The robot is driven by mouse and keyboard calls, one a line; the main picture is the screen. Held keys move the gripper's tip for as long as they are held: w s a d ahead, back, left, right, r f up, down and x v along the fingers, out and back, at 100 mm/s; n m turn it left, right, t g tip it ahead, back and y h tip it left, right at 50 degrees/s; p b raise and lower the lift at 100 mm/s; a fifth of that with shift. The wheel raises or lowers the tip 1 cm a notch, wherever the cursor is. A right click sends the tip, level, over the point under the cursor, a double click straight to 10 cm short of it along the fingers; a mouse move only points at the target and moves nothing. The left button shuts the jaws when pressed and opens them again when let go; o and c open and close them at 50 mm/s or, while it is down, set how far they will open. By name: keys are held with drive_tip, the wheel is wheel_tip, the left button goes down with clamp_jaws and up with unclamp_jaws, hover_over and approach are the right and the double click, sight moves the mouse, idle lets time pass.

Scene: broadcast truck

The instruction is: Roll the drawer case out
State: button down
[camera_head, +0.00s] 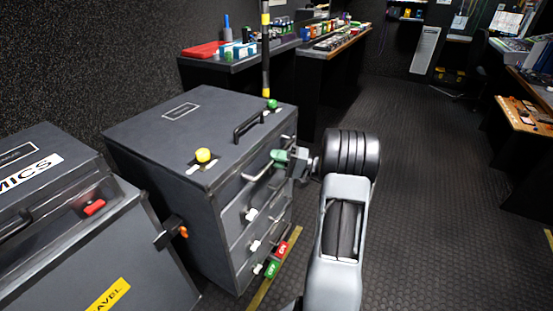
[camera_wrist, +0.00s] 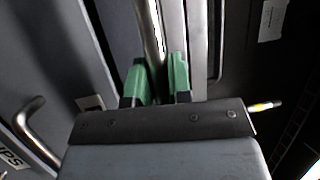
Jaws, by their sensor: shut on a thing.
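The grey drawer case (camera_head: 160,140) stands at centre left, with several drawers with white pulls on its front. A metal bar handle (camera_head: 258,172) crosses near the top of that front. My gripper (camera_head: 279,157) has its green fingers shut on this handle. In the wrist view the bar (camera_wrist: 152,35) runs up between the two green fingers (camera_wrist: 156,82). A red ON tab (camera_head: 281,250) and a green OFF tab (camera_head: 271,268) sit low on the case front. A yellow knob (camera_head: 203,155), a green knob (camera_head: 272,104) and a black handle (camera_head: 248,126) are on top.
Another grey case (camera_head: 95,250) marked MICS stands close at the left, with an orange-tipped latch (camera_head: 183,231) between the cases. A yellow floor line (camera_head: 262,292) runs by the case front. A desk (camera_head: 525,108) stands at right. The aisle floor (camera_head: 430,200) is clear.

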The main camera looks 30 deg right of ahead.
drive_tip(key=c, duration=1.1)
unclamp_jaws()
drive_tip(key=p+v, duration=0.1)
drive_tip(key=v, duration=1.3)
drive_tip(key=shift+w, duration=0.1)
